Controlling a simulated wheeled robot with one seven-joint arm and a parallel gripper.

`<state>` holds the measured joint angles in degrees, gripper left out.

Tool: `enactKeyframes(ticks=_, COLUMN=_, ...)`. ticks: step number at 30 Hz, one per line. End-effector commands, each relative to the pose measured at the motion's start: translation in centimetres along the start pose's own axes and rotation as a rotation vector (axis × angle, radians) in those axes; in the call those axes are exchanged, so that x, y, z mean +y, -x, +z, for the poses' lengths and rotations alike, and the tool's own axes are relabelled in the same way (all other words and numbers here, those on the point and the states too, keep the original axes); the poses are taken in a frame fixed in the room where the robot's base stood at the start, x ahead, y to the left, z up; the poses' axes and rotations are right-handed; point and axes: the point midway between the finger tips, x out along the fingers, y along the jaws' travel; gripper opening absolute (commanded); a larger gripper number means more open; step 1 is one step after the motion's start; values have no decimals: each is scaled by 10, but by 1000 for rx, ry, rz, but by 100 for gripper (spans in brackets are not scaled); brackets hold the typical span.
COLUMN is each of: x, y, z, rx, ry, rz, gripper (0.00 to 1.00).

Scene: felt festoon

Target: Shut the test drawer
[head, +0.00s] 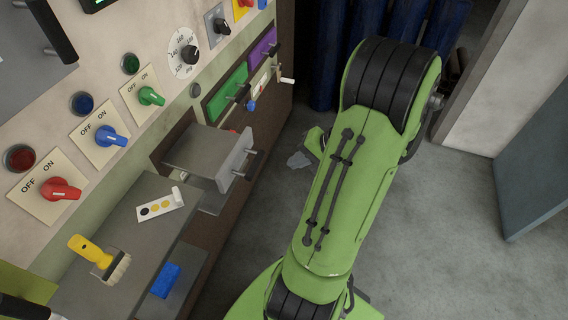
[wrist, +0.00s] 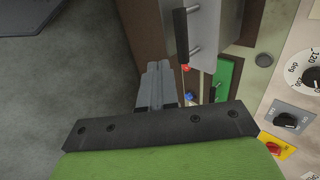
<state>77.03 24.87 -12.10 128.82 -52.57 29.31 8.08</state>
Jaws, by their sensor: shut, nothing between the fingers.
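A grey drawer (head: 237,158) with a black bar handle (head: 256,164) stands pulled out from the console in the head view. It appears to be the test drawer, though no label is readable. In the wrist view its grey body (wrist: 215,25) and dark handle (wrist: 181,36) show at the upper right. My gripper (wrist: 157,70) is shut and empty, with its fingertips left of and apart from the handle. In the head view my green arm hides most of the gripper.
Green (head: 226,92) and purple (head: 263,48) panels with handles sit beyond the drawer. Red (head: 60,189), blue (head: 112,137) and green (head: 150,96) knobs line the console. Grey floor is open to the right.

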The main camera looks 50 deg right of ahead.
Motion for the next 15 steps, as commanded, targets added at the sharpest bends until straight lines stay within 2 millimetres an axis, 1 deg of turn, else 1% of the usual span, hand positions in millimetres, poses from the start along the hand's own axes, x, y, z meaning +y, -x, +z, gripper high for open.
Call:
enactKeyframes(ticks=1, x=2, y=-16, z=1, rx=-6, ry=2, rz=-2, gripper=0)
enactKeyframes(ticks=9, x=2, y=-75, z=2, rx=-7, ry=2, rz=0, gripper=0)
enactKeyframes(ticks=12, x=-11, y=-88, z=1, rx=-4, ry=7, rz=0, gripper=0)
enactKeyframes(ticks=15, x=-19, y=-97, z=1, rx=-3, ry=5, rz=2, gripper=0)
